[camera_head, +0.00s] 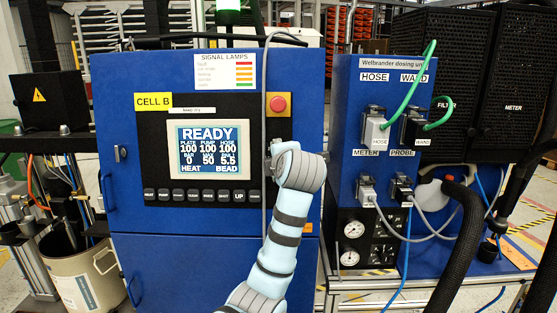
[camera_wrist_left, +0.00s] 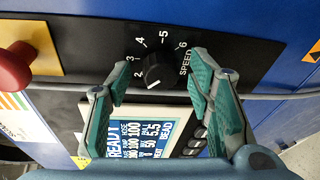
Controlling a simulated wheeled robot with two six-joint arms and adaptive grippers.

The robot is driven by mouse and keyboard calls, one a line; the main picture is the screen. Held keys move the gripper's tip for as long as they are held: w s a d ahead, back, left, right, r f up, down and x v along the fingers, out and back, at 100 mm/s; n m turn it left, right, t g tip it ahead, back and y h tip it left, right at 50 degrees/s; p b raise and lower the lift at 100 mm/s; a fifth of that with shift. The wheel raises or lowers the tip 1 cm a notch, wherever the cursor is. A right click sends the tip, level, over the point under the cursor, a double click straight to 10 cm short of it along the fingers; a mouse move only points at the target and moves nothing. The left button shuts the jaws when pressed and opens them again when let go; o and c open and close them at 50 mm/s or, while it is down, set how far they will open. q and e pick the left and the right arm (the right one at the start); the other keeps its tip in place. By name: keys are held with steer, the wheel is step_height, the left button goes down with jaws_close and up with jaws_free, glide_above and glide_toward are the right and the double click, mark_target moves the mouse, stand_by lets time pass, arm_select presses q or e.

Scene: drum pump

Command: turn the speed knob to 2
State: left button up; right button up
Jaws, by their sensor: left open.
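The black speed knob (camera_wrist_left: 160,72) shows in the left wrist view on a black plate, with printed numbers 2 to 6 around it and the word SPEED (camera_wrist_left: 185,63) at its right. A white mark on the knob is at its lower left in the picture, just below the 2. My left gripper (camera_wrist_left: 158,66) is open, with one green-padded finger on each side of the knob and visible gaps between; contact does not show. In the head view my left wrist hides the knob and the gripper fingers. My right gripper is not in view.
A red button (camera_head: 278,104) on a yellow plate sits just above my wrist. The display (camera_head: 209,148) reads READY, with a row of black buttons (camera_head: 200,195) below. A grey cable (camera_wrist_left: 265,96) runs near the fingers. The dosing unit (camera_head: 345,110) with plugged hoses stands to the right.

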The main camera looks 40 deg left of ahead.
arm_select(q)
steer(key=v, duration=1.2)
